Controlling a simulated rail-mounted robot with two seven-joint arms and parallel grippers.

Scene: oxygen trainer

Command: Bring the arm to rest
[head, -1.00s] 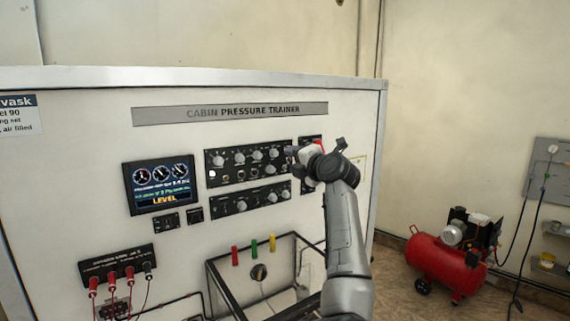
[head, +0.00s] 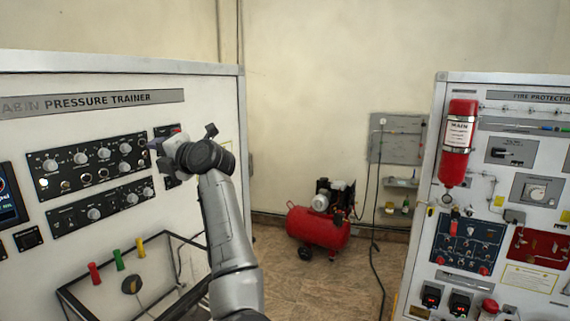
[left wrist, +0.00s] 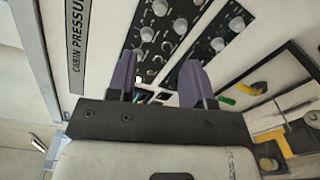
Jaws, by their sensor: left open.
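My left gripper (head: 156,150) is raised in front of the right part of the cabin pressure trainer panel (head: 200,100). In the left wrist view its two purple fingers (left wrist: 158,82) stand apart with nothing between them. The knob panels (left wrist: 165,25) of the trainer lie beyond the fingertips. My left arm comes up from the bottom of the head view and hides part of the trainer's right edge. I cannot tell from the head view how far the fingertips are from the panel. My right gripper is not in view.
A framed box with red, green and yellow plugs (head: 118,259) juts out low on the trainer. A red compressor (head: 318,228) stands on the floor behind. A fire protection panel (head: 480,92) with a red bottle (head: 458,143) stands at right. Open floor lies between the panels.

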